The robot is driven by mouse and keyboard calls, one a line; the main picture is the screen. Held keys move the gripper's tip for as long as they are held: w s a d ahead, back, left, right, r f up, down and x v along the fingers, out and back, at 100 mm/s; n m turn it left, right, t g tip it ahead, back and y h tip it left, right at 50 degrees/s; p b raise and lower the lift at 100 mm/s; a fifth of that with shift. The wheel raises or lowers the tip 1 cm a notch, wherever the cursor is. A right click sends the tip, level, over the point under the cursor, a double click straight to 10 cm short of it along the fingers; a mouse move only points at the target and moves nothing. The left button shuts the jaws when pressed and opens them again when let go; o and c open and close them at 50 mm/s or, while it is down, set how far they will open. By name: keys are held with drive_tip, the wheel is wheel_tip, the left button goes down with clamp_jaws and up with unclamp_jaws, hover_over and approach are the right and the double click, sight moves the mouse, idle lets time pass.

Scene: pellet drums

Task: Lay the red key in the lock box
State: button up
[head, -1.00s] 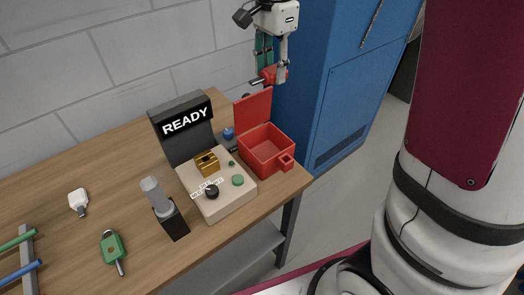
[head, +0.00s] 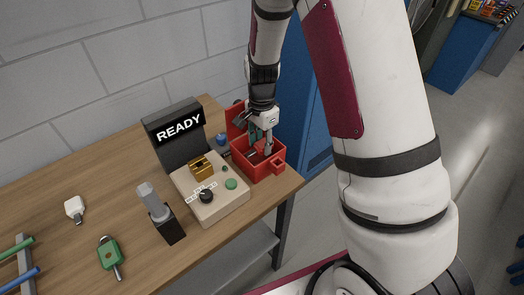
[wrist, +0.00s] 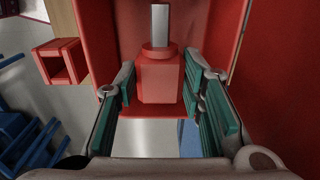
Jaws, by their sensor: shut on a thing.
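The red lock box (head: 270,172) stands open at the right end of the table, its lid raised at the back. My gripper (head: 261,147) points down into the box opening. In the wrist view my gripper (wrist: 160,88) is shut on the red key (wrist: 159,80), with a teal pad on each side of its red head. The key's grey shaft (wrist: 160,25) points toward the top of that view. The box walls (wrist: 100,45) surround the key there. I cannot tell whether the key touches the box floor. In the head view the fingers mostly hide the key.
Left of the box are a beige control panel (head: 222,205) with a brass block and a black READY sign (head: 180,130). A green key (head: 110,255) and a white key (head: 75,208) lie further left. A blue cabinet (head: 305,110) stands behind the box.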

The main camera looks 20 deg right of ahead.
sight(262, 151)
drive_tip(key=shift+f, duration=2)
drive_tip(key=shift+f, duration=0.15)
drive_tip(key=o, duration=0.9)
drive_tip(key=shift+c, duration=0.2)
